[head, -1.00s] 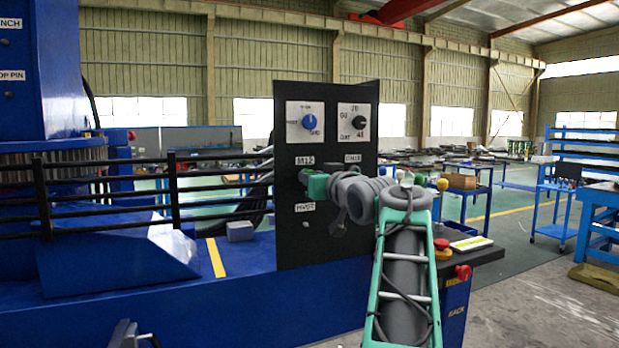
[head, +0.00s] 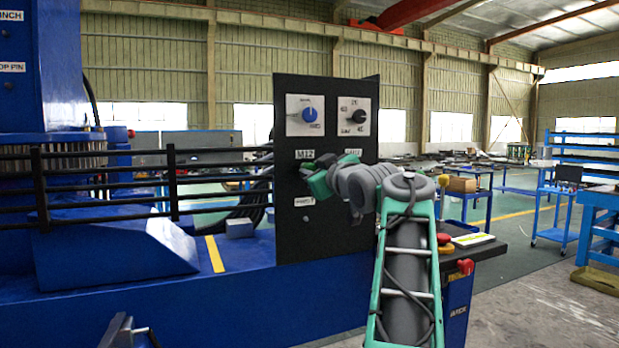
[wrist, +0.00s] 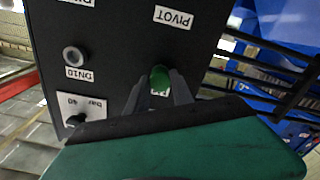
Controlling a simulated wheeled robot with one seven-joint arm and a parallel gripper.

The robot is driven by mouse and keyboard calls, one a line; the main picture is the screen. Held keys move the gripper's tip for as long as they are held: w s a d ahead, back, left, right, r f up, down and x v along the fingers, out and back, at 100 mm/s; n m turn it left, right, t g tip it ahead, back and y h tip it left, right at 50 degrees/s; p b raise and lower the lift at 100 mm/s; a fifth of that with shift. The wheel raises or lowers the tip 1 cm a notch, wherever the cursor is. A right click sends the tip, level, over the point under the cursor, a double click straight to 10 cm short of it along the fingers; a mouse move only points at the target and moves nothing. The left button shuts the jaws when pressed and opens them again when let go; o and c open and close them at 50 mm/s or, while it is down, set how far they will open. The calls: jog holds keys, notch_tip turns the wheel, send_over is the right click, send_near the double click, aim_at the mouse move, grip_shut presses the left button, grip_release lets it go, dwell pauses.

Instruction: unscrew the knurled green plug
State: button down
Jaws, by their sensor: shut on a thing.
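The green plug (wrist: 160,79) shows in the wrist view between the tips of my gripper (wrist: 158,88), in front of the black panel. My gripper is shut on it, one finger on each side. Whether the plug still sits in its hole cannot be told. In the head view my gripper (head: 308,176) is at the panel's face beside the M12 label (head: 305,154), and its own body hides the plug. The black panel (head: 290,235) stands upright on the blue bench.
The panel carries a blue knob (head: 310,115), a black knob (head: 360,117) and a grey DN10 port (wrist: 73,57). Black rails (head: 100,185) run left of the panel. A red button (head: 444,240) sits on the ledge at right.

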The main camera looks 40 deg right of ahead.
jog(key=n+b, duration=0.2)
jog(key=n, duration=0.3)
jog(key=shift+b, duration=0.3)
jog(key=shift+f, duration=0.1)
